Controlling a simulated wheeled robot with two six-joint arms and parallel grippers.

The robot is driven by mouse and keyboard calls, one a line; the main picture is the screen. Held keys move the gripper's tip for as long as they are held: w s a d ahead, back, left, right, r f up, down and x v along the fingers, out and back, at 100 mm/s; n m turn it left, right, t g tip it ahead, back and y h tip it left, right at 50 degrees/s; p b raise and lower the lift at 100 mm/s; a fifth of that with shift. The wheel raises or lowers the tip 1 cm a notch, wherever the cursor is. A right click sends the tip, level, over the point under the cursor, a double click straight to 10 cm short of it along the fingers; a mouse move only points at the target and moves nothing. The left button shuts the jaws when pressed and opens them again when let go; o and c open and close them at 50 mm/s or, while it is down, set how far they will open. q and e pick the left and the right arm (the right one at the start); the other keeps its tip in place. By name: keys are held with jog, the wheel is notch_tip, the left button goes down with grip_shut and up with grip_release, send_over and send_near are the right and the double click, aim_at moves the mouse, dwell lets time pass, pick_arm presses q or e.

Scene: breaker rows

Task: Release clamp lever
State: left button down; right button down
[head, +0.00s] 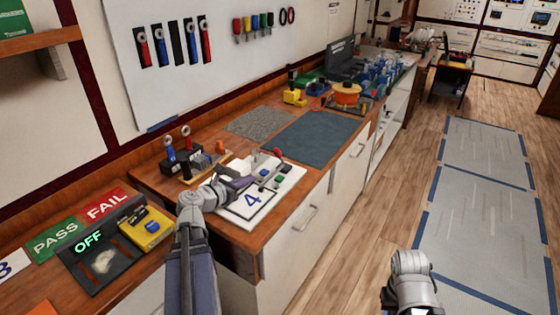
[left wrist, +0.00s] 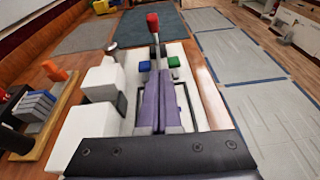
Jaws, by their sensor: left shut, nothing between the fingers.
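The clamp lever (left wrist: 154,45) is a thin metal rod with a red knob (left wrist: 153,21) and stands up just beyond my fingertips in the left wrist view. My left gripper (head: 250,180) has purple fingers, shut and empty. In the left wrist view the shut fingers (left wrist: 157,74) point at the lever's lower part, and I cannot tell whether they touch it. The lever's base is partly hidden by the fingers. My right arm shows at the lower right, without its gripper.
A blue button (left wrist: 144,66) and a green button (left wrist: 173,61) flank the fingertips. White blocks (left wrist: 100,84) stand to the left. A wooden rack (head: 205,163) stands left of the board. A blue-grey mat (head: 318,135) beyond is clear.

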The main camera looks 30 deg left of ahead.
pick_arm(q)
jog(key=shift+s+a+r+n, duration=0.1)
jog(key=shift+a+r+n, duration=0.05)
jog(key=shift+a+n, duration=0.3)
jog(key=b, duration=0.3)
send_near(276, 156)
jog(key=w+f, duration=0.1)
jog(key=f, duration=0.2)
jog(key=w+f, duration=0.1)
jog(key=shift+w+f, duration=0.2)
jog(key=shift+w, duration=0.15)
jog(key=shift+w+d+r+p, duration=0.1)
jog(key=shift+w+r+p, duration=0.8)
jog(key=shift+w+p, duration=0.1)
jog(key=shift+w+d+r, duration=0.1)
jog(key=shift+w+r, duration=0.15)
jog(key=shift+w, duration=0.3)
jog(key=shift+p, duration=0.3)
